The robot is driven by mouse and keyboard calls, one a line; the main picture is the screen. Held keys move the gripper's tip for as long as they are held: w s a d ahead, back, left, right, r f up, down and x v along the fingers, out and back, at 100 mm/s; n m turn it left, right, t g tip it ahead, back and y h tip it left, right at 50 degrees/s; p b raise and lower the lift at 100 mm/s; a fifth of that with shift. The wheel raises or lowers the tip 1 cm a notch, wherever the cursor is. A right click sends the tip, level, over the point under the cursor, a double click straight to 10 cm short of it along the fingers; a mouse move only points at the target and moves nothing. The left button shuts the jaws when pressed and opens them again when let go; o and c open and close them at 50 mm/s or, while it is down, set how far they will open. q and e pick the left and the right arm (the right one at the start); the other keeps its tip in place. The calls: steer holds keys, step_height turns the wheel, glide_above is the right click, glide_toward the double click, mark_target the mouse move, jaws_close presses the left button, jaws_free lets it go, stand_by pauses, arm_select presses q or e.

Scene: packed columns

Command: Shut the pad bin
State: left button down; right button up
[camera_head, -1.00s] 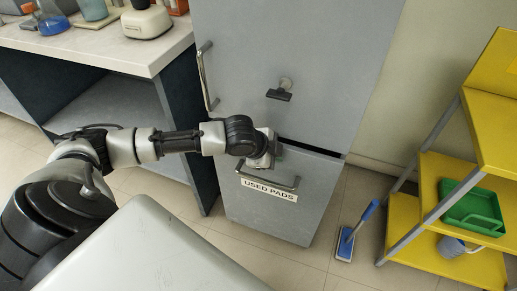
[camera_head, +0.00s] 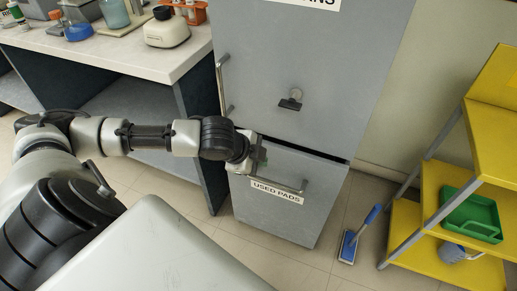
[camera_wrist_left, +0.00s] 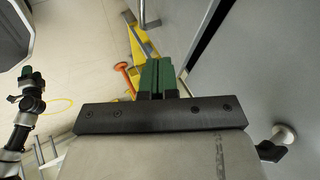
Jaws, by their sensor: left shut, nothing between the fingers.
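The pad bin (camera_head: 315,195) is the grey lower front of the tall cabinet, with a bar handle (camera_head: 283,187) and a "USED PADS" label (camera_head: 277,192). A thin dark line runs along its top edge; I cannot tell whether the front is fully flush. My left gripper (camera_head: 261,157) is shut and empty, at the upper left of the bin front, above the handle. I cannot tell whether it touches. In the left wrist view its green fingers (camera_wrist_left: 157,76) are together. My right gripper (camera_wrist_left: 28,78) seems to show small at the left; its jaws are unclear.
A bench (camera_head: 120,52) with bottles stands at the left. A blue floor scrubber (camera_head: 348,245) and a yellow shelf (camera_head: 415,260) with a green tray (camera_head: 472,216) are at the right.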

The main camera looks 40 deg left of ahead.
arm_select(q)
steer(key=s+a+f+m+t+y, duration=0.1)
steer(key=s+a+f+t+y, duration=0.1)
steer(key=s+a+y, duration=0.2)
steer(key=w+a+f+b, duration=0.1)
steer(key=w+f, duration=0.2)
steer(key=w, duration=0.2)
steer(key=w+a+f+y+b, duration=0.1)
steer(key=w+a+f+b, duration=0.1)
steer(key=w, duration=0.3)
steer(key=shift+w+a+f+b, duration=0.3)
steer(key=shift+w+f, duration=0.1)
steer(key=shift+f, duration=0.3)
arm_select(e)
steer(key=w+a+r, duration=0.1)
steer(key=w+r, duration=0.7)
steer(key=shift+w+a+r+t, duration=0.15)
steer(key=shift+r+t, duration=0.25)
arm_select(q)
steer(key=shift+w, duration=0.1)
arm_select(e)
steer(key=shift+r, duration=0.1)
